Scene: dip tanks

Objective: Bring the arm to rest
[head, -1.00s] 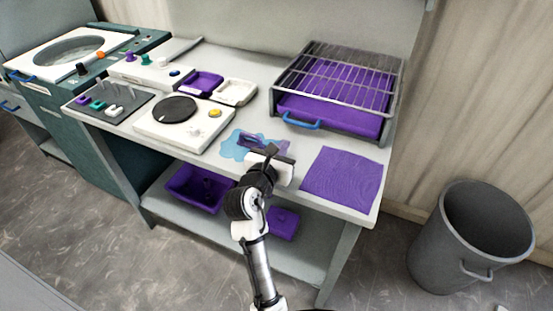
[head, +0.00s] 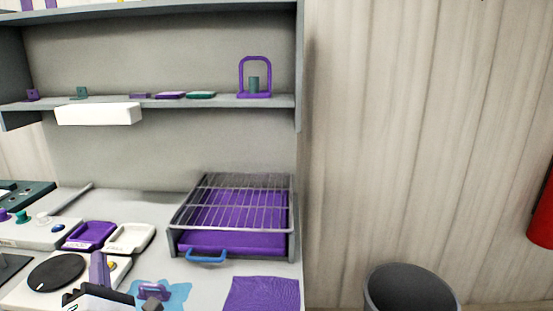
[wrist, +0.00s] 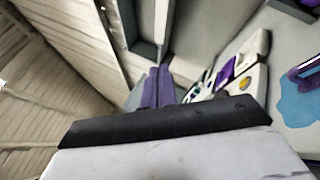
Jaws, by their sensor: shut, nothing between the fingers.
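My gripper (head: 97,258) shows at the lower left of the head view, its purple fingers pointing up in front of the white unit with the black disc. In the wrist view the two fingers (wrist: 158,80) lie side by side, closed, with nothing between them. The rest of my arm is below the head view.
A purple item (head: 153,291) lies on a blue patch right of my gripper. Two small trays (head: 128,238), a wire-topped purple rack (head: 240,243) and a purple mat (head: 262,294) are on the bench. A shelf (head: 215,103) hangs above; a grey bin (head: 410,290) stands right.

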